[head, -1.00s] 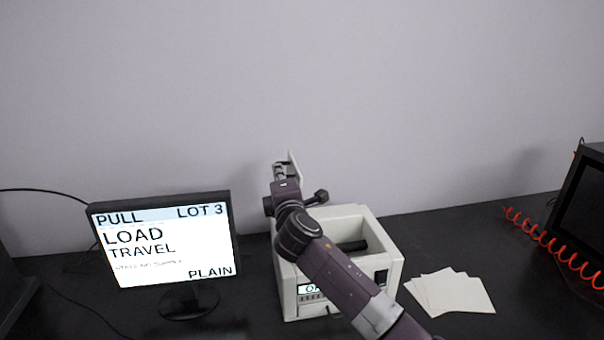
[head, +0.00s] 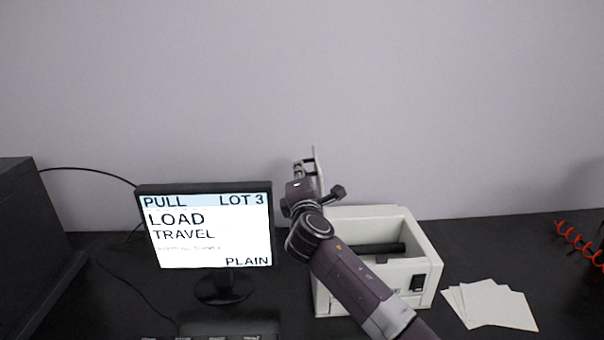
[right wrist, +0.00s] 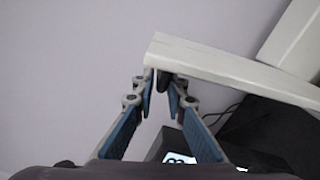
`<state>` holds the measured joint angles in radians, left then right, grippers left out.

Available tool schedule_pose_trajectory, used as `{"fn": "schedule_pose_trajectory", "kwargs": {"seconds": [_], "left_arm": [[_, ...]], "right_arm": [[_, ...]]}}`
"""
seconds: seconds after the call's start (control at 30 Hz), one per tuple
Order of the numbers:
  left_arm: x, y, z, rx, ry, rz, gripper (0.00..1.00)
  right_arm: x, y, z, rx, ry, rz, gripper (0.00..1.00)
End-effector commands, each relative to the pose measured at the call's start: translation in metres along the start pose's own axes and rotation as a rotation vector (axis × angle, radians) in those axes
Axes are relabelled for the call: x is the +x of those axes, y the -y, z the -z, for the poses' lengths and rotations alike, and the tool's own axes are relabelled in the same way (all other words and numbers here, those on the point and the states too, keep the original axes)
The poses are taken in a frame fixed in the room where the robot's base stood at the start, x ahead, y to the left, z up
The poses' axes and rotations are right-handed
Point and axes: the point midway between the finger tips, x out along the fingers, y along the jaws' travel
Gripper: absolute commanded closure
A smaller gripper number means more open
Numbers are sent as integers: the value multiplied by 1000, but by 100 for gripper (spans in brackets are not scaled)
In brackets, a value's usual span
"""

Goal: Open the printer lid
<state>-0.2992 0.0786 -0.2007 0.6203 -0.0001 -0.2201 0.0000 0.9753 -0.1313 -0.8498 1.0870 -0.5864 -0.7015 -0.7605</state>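The printer (head: 427,250) is a white box on the dark bench, with its top open and a dark roller inside. Its lid (head: 316,168) stands roughly upright at the box's left side, seen nearly edge-on. My right gripper (head: 299,170) is beside the raised lid, on its left, with my arm crossing in front of the printer. In the right wrist view the lid (right wrist: 235,70) is a pale bar across the fingertips (right wrist: 162,80). The fingertips are close together by its end; their contact with the lid is unclear. My left gripper is out of view.
A monitor (head: 207,228) stands left of the printer. White sheets (head: 490,304) lie to its right. A red coiled cable (head: 578,243) is at the far right, and a dark box (head: 28,240) at the far left. The wall is close behind.

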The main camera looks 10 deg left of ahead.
Motion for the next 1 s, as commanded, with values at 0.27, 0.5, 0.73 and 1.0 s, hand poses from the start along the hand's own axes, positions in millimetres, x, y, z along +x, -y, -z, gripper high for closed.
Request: {"fn": "schedule_pose_trajectory", "kwargs": {"seconds": [0.27, 0.5, 0.73, 1.0], "left_arm": [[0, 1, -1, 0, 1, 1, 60], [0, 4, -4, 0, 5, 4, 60], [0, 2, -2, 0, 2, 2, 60], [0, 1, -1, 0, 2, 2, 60]], "right_arm": [[0, 0, 0, 2, 0, 0, 74], [-4, 2, 0, 2, 0, 2, 74], [-26, 2, 0, 3, 0, 1, 74], [-65, 1, 2, 4, -3, 1, 74]]}}
